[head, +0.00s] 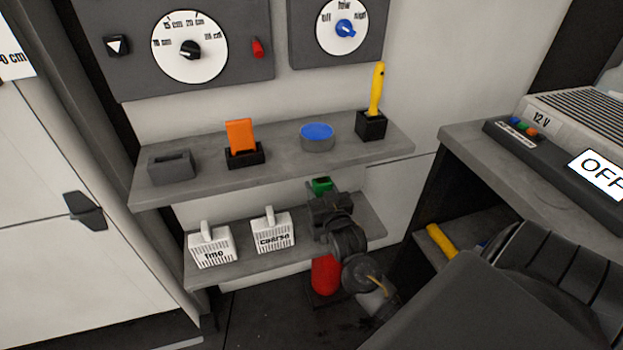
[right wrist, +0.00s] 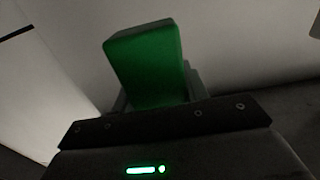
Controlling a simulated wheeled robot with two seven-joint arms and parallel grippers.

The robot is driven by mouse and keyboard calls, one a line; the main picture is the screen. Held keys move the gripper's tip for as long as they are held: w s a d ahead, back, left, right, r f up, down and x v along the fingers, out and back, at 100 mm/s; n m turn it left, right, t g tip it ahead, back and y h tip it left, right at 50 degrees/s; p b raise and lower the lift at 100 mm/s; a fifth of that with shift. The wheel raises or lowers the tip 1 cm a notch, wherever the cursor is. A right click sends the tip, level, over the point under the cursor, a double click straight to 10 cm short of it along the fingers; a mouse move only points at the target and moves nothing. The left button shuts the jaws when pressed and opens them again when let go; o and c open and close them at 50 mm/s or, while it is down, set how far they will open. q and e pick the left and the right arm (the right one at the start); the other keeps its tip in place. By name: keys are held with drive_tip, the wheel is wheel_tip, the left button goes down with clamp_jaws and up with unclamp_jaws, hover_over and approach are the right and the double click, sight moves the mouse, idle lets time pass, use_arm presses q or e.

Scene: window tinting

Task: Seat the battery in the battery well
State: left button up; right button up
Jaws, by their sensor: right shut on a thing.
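My right gripper (head: 325,197) is shut on a green block (head: 321,185) at the right part of the lower shelf. In the right wrist view the green block (right wrist: 147,65) stands up between the jaws, its broad face toward the camera. It looks like the battery, but no marking shows on it. My wrist and gripper hide its lower part in the head view, and I cannot tell whether it touches the shelf. I cannot make out the battery well in either view. My left gripper is not in view.
The lower shelf (head: 260,258) holds white blocks marked fine (head: 211,250) and coarse (head: 273,234). The upper shelf (head: 215,190) above holds an empty grey holder (head: 172,167), an orange card in a holder (head: 241,137), a blue-topped tin (head: 317,136) and a yellow-handled tool (head: 377,88). A bench (head: 480,160) stands right.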

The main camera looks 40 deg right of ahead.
drive_tip(key=shift+s+d+r, duration=0.1)
drive_tip(key=shift+s+r, duration=0.15)
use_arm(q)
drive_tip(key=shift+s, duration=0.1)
